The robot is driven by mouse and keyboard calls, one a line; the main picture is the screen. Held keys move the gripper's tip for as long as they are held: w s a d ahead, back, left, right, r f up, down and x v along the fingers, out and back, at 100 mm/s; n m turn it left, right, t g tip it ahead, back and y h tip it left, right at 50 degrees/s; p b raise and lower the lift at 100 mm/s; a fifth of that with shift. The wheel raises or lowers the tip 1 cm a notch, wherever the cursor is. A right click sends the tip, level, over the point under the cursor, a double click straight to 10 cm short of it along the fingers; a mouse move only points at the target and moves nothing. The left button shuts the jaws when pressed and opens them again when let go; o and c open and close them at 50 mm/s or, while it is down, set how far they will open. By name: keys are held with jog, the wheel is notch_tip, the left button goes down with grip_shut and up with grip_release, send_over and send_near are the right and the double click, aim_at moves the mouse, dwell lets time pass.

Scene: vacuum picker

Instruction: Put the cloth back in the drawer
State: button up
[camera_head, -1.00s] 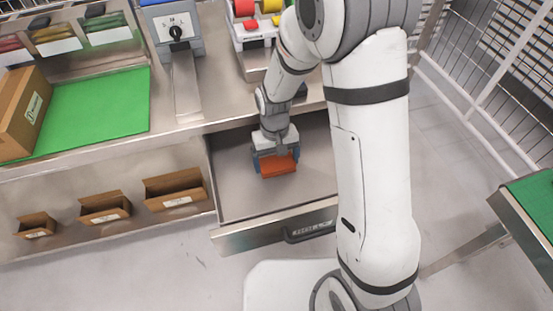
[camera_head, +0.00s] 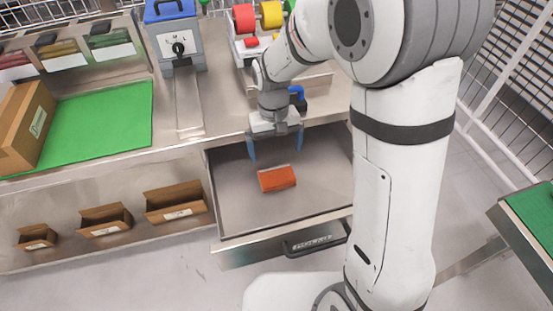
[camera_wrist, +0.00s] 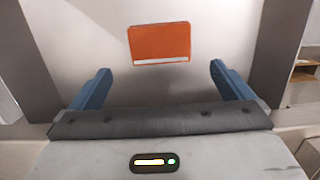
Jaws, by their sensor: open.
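The cloth (camera_head: 277,179) is a folded orange piece with a pale edge. It lies on the floor of the open drawer (camera_head: 318,205), near the middle. It also shows in the wrist view (camera_wrist: 160,43), ahead of the fingertips and apart from them. My gripper (camera_head: 275,160) is open and empty above the drawer, just behind and above the cloth. Its two blue fingers are spread wide in the wrist view (camera_wrist: 160,78), with nothing between them.
The worktop with a green mat (camera_head: 100,125) and a cardboard box (camera_head: 27,125) lies behind and left. A grey machine (camera_head: 176,40) stands at the back. Several small open cartons (camera_head: 175,203) sit on the shelf left of the drawer. A wire fence (camera_head: 500,100) is at the right.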

jog(key=s+d+r+m+t, duration=0.3)
jog(key=s+d+r, duration=0.8)
jog(key=s+d, duration=0.3)
jog(key=shift+d+t, duration=0.3)
jog(key=shift+d, duration=0.2)
jog(key=shift+s, duration=0.1)
notch_tip(320, 180, up, 6)
jog(key=p, duration=0.5)
jog(key=shift+s+f, duration=0.15)
jog(key=shift+f, duration=0.1)
jog(key=shift+c, duration=0.2)
